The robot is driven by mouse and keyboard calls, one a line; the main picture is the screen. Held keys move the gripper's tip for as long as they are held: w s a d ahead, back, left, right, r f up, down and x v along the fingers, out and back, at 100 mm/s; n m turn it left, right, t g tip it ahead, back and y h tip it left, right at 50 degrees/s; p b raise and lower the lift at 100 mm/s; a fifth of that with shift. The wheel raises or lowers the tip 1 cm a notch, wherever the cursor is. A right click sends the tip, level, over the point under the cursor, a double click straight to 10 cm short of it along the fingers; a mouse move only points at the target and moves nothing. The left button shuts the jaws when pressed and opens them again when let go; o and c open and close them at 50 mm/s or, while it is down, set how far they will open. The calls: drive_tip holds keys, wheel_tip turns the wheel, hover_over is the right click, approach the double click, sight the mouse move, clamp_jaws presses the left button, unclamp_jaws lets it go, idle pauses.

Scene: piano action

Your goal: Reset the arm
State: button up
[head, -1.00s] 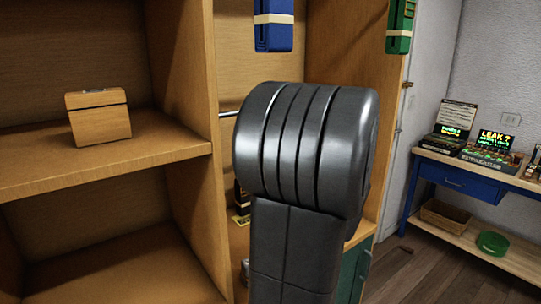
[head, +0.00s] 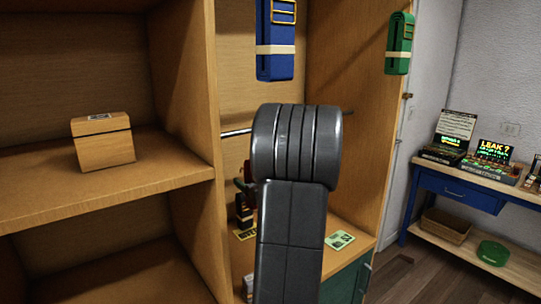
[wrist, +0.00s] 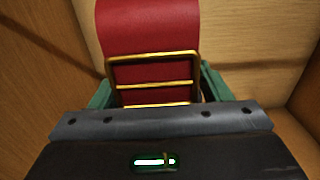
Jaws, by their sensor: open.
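My arm's dark grey link (head: 295,150) stands upright in the middle of the head view, in front of the cupboard. My gripper (wrist: 156,88) shows only in the wrist view, with a teal finger at each side; it is open. A red strap (wrist: 150,28) with a gold buckle (wrist: 152,84) lies beyond and between the fingers. I cannot tell whether the fingers touch it.
A wooden box (head: 103,140) sits on the left shelf (head: 60,198). A card (head: 340,240) lies behind my arm. A blue bench (head: 458,196) with devices stands at right.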

drive_tip(key=shift+s+r+p, duration=0.15)
drive_tip(key=shift+r+p, duration=0.3)
drive_tip(key=shift+r, duration=0.35)
drive_tip(key=shift+d, duration=0.1)
